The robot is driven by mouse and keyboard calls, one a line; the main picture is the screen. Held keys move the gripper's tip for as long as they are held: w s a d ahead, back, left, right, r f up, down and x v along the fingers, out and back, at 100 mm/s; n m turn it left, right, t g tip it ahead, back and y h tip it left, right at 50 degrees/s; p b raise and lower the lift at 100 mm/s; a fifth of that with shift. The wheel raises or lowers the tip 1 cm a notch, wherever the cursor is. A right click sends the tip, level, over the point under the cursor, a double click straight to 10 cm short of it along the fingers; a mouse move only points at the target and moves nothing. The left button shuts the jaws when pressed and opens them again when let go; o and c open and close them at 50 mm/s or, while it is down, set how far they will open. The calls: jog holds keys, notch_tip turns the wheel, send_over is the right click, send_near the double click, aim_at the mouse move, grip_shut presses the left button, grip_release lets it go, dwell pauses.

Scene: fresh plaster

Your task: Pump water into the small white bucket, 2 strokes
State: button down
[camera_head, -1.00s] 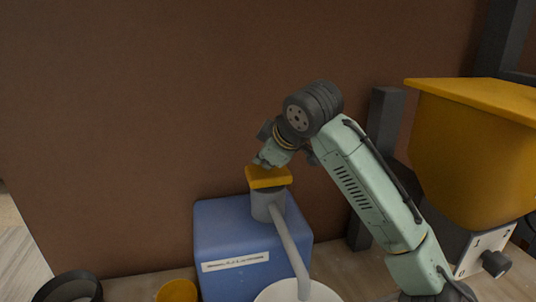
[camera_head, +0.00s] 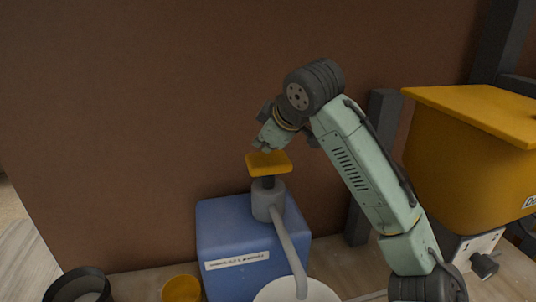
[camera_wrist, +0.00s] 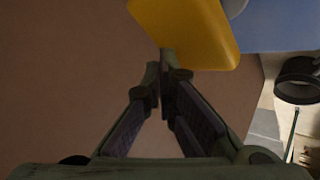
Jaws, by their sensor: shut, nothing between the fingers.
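The blue pump tank (camera_head: 225,240) stands on the bench against the brown wall. On it is a grey collar (camera_head: 268,205) with a flat yellow pump head (camera_head: 268,164), raised on a dark stem (camera_head: 268,183). A grey spout (camera_head: 291,250) runs down to the small white bucket (camera_head: 297,292), cut off by the bottom edge. My gripper (camera_head: 262,147) is shut and empty at the top of the pump head; I cannot tell whether it touches. In the wrist view the closed fingertips (camera_wrist: 166,58) are beside the yellow head (camera_wrist: 190,30).
An orange cup (camera_head: 181,290) and a black round container (camera_head: 78,288) stand left of the tank. A yellow hopper (camera_head: 470,150) on a white base with a black knob (camera_head: 484,265) is at the right, near my arm. A dark post (camera_head: 384,150) stands behind my arm.

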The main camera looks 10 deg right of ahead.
aim_at(265, 159)
jog(key=shift+r+p, duration=0.4)
jog(key=shift+r, duration=2.05)
